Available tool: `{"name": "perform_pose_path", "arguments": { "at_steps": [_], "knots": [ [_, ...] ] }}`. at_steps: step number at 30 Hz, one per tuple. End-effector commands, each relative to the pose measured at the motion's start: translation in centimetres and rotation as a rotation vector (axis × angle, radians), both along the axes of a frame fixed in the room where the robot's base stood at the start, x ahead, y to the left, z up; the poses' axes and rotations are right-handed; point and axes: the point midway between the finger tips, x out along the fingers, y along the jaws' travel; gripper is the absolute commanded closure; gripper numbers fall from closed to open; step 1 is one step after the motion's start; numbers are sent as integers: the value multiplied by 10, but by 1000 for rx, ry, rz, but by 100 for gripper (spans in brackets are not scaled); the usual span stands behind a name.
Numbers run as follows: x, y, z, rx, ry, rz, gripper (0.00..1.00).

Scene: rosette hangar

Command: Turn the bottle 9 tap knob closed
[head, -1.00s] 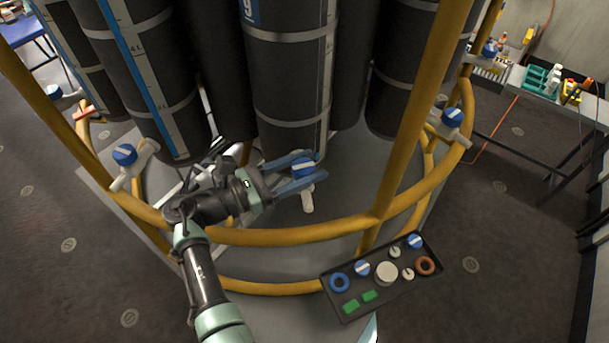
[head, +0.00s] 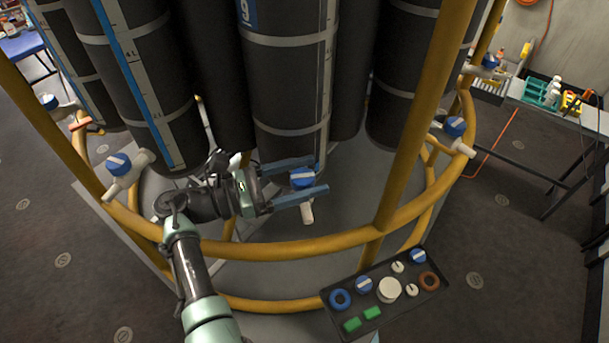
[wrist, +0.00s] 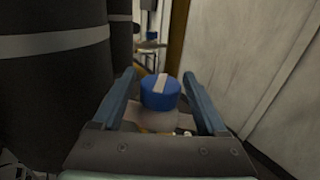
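The bottle 9 tap knob (head: 302,179) is blue with a white stripe on top. It sits on a white tap (head: 307,212) below the dark bottle (head: 290,80) marked 9. My gripper (head: 308,179) is open, with one blue finger on the far side of the knob and one on the near side. In the wrist view the knob (wrist: 160,92) stands between the two spread fingers (wrist: 160,88), with a visible gap on each side. Its stripe runs nearly along the fingers' direction there. The lower part of the tap is partly hidden by my gripper's palm.
A yellow rail (head: 300,246) curves around the bottles, with an upright post (head: 412,120) to the right. Other blue-knobbed taps (head: 118,164) (head: 455,126) stand left and right. A black tray (head: 385,293) of knobs, rings and green blocks sits at the front.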

Motion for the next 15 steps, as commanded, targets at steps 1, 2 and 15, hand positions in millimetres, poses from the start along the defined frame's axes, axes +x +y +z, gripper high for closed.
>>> {"name": "perform_pose_path", "arguments": {
  "at_steps": [1,2,15],
  "knots": [
    [0,0,-1,0,1,0,17],
    [0,0,-1,1,1,0,17],
    [-6,19,-3,1,1,5,17]
  ]
}}
